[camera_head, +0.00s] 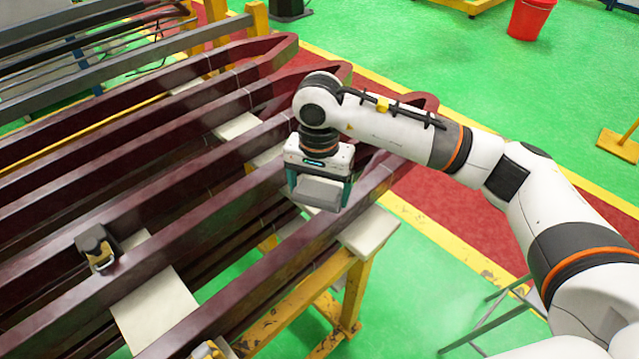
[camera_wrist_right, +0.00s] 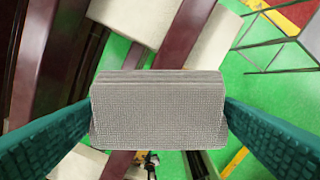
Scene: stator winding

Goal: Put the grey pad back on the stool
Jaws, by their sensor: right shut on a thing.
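The grey pad (camera_head: 319,192) is a small textured block held in my right gripper (camera_head: 319,190), above the dark red bars. In the right wrist view the pad (camera_wrist_right: 158,108) fills the middle, with a teal finger (camera_wrist_right: 245,125) of the right gripper pressed on either side. The stool is partly in view: thin grey metal legs (camera_head: 487,318) stand at the lower right, behind my right arm, and its frame (camera_wrist_right: 270,45) shows at the upper right of the wrist view. Most of its seat is hidden in the head view. My left gripper is not in view.
Long dark red bars (camera_head: 150,205) lie across a yellow frame (camera_head: 355,290) with pale support boards (camera_head: 150,308). A black and yellow tool (camera_head: 97,247) sits on the bars at the left. A red bucket (camera_head: 530,18) stands far right. Green floor is open between frame and stool.

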